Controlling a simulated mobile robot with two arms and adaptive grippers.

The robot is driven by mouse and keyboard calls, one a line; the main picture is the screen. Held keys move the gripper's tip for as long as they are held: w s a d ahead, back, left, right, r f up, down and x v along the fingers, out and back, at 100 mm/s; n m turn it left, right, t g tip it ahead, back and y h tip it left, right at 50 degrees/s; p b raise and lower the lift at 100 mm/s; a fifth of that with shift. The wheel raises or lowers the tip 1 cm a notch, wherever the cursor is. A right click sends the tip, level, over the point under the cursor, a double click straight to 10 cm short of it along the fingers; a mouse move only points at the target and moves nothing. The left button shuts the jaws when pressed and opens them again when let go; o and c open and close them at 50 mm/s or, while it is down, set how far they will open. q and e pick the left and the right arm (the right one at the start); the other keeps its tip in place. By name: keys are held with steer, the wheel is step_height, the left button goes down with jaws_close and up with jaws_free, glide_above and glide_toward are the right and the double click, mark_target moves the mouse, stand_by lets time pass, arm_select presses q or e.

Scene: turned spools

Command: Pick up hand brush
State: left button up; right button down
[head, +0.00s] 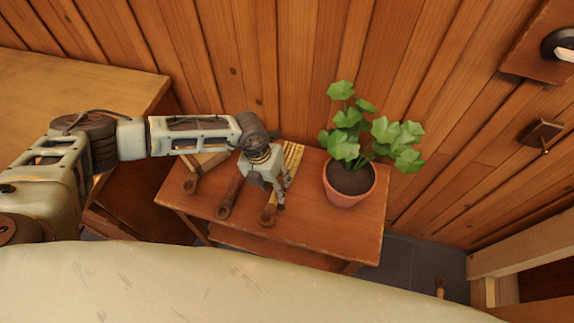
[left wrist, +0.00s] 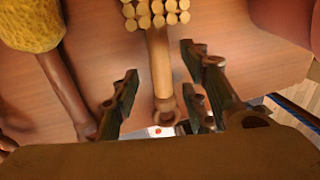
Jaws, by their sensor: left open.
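A brush with a pale head of round tufts (left wrist: 156,12) and a light wooden handle (left wrist: 158,62) lies on the small table, and I take it to be the hand brush. In the head view its yellowish head (head: 293,155) shows behind my left gripper (head: 279,196), with a brown handle end (head: 268,214) toward the front edge. In the left wrist view my left gripper (left wrist: 158,85) is open, its fingers on either side of the handle. I cannot tell whether they touch it. My right gripper is not in view.
The small wooden table (head: 345,243) also holds a potted plant (head: 350,185) close on the right. To the left lie a yellow sponge tool (left wrist: 32,22), its handle (head: 229,200) near the brush, and another handled tool (head: 191,182). A plank wall (head: 290,70) stands behind.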

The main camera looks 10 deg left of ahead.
arm_select(q)
steer(key=shift+s+d+f, duration=0.1)
steer(key=shift+d+f, duration=0.1)
steer(key=shift+f, duration=0.55)
steer(key=shift+d+f, duration=0.15)
steer(key=shift+f, duration=0.55)
steer(key=shift+c, duration=0.5)
steer(key=shift+r, duration=0.1)
jaws_close()
